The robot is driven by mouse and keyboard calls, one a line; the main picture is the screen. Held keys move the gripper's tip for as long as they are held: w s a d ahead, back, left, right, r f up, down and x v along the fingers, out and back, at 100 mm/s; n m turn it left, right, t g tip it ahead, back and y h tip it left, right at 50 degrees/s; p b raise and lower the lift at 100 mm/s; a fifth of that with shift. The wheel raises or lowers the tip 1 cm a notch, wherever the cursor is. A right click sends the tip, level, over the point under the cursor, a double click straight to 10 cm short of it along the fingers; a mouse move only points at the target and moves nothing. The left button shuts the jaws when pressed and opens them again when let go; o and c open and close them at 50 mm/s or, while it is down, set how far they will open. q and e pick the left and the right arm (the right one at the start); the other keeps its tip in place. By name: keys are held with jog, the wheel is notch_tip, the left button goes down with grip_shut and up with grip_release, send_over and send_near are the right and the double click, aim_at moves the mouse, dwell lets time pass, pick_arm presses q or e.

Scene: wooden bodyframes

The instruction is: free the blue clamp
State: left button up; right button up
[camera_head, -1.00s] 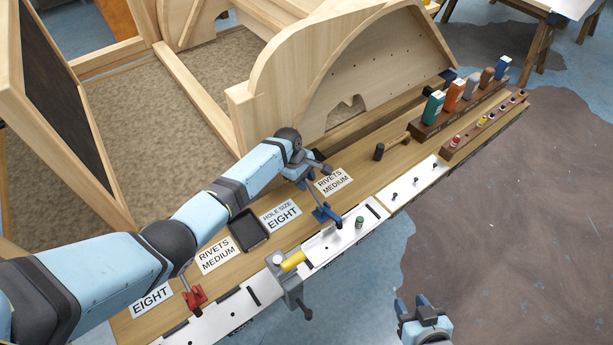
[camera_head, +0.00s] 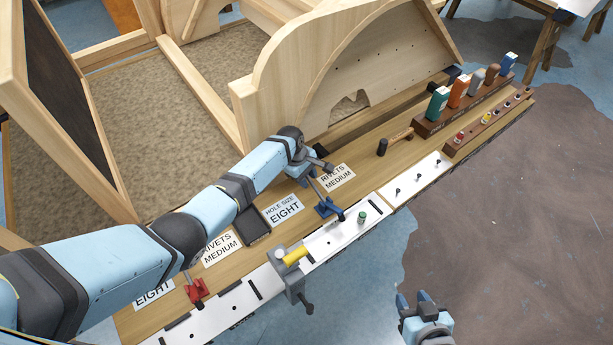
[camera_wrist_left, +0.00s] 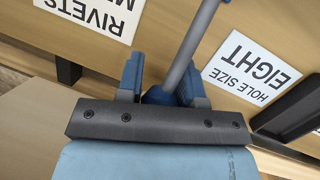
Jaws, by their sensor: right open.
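The blue clamp (camera_head: 328,208) sits at the back edge of the white strip on the bench, its grey handle rising toward my left gripper (camera_head: 318,168). In the left wrist view, the clamp's grey rod (camera_wrist_left: 197,45) runs diagonally down to a blue end (camera_wrist_left: 160,95) between the fingers of my left gripper (camera_wrist_left: 164,80). The fingers stand apart around this blue end; whether they press on it is not clear. My right gripper (camera_head: 415,303) is open and empty, low in the head view, right of the bench.
A red clamp (camera_head: 195,289), a yellow cylinder (camera_head: 296,256) on a grey vise (camera_head: 292,278), a green cylinder (camera_head: 362,217), a dark tray (camera_head: 251,226) and a hammer (camera_head: 394,141) are on the bench. A wooden arch panel (camera_head: 290,90) stands behind.

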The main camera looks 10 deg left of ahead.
pick_arm(q)
jog(key=o, duration=0.4)
jog(key=shift+s+d+f, duration=0.1)
jog(key=shift+s+f, duration=0.15)
jog(key=shift+s, duration=0.1)
jog(key=shift+w+r, duration=0.1)
jog(key=shift+r, duration=0.05)
jog(key=shift+r, duration=0.1)
jog(key=shift+w+r, duration=0.1)
jog(key=shift+r, duration=0.25)
notch_tip(320, 180, up, 19)
jog(key=shift+p, duration=0.6)
